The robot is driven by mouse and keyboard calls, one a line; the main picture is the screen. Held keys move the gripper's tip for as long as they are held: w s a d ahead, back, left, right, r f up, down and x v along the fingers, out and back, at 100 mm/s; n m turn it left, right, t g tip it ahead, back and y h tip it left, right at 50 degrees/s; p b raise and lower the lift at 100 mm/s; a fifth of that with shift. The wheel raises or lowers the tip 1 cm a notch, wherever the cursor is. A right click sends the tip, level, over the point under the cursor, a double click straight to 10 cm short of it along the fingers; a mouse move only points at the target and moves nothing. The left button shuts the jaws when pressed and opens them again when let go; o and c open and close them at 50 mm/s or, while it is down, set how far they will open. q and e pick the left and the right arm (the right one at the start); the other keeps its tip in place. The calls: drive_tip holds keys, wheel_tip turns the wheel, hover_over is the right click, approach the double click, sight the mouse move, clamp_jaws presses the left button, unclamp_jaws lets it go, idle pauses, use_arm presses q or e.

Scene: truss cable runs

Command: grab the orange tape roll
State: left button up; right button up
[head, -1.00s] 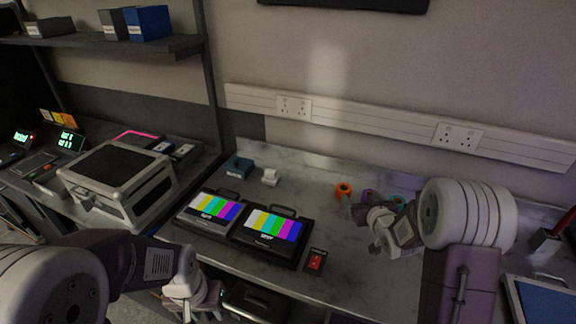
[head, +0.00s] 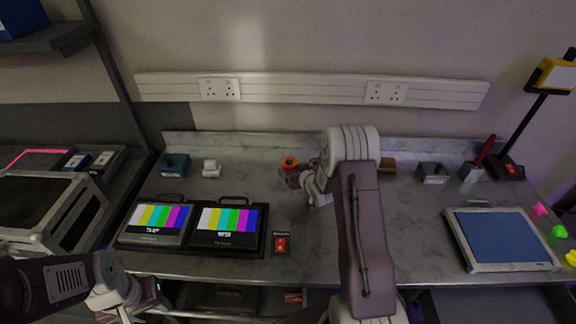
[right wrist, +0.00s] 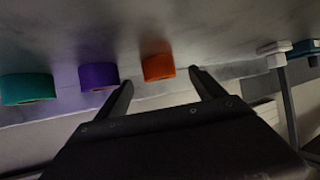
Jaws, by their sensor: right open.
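The orange tape roll (head: 289,162) sits on the grey marble-look bench in the head view, towards the back. My right gripper (head: 291,178) is just in front of it. In the right wrist view the orange tape roll (right wrist: 157,67) shows beyond and between the two spread fingertips of my right gripper (right wrist: 160,78), which is open and empty. I cannot tell whether a finger touches the roll. A purple roll (right wrist: 98,76) and a teal roll (right wrist: 28,88) stand to its left there; my arm mostly hides them in the head view. My left gripper (head: 143,302) is low at the left, its fingers unclear.
Two colour-bar monitors (head: 226,217) and a red switch (head: 281,244) lie left of my right arm. A teal block (head: 174,165) and a white item (head: 211,168) stand at the back left. A blue-topped panel (head: 505,238) lies at the right. Bench between panel and arm is clear.

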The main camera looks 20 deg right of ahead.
sight(291, 165)
drive_tip(key=shift+w+d, duration=0.1)
drive_tip(key=shift+w, duration=0.15)
drive_tip(key=p+x, duration=0.1)
drive_tip(key=x, duration=0.2)
drive_tip(key=shift+w, duration=0.4)
drive_tip(key=shift+w+f, duration=0.2)
drive_tip(key=shift+w, duration=0.15)
drive_tip(key=shift+s+r, duration=0.15)
drive_tip(key=c, duration=1.5)
drive_tip(key=r, duration=0.4)
drive_tip(key=shift+d+r, duration=0.2)
drive_tip(key=shift+d, duration=0.05)
drive_tip(key=s+d+r, duration=0.1)
drive_tip(key=d+r, duration=0.1)
drive_tip(key=d, duration=0.1)
drive_tip(key=s+d+r, duration=0.2)
drive_tip(key=d, duration=0.1)
drive_tip(key=s+d+r, duration=0.2)
drive_tip(key=d, duration=0.2)
drive_tip(key=shift+s+r+p, duration=0.25)
drive_tip(key=shift+r+p, duration=0.05)
drive_tip(key=shift+p, duration=0.1)
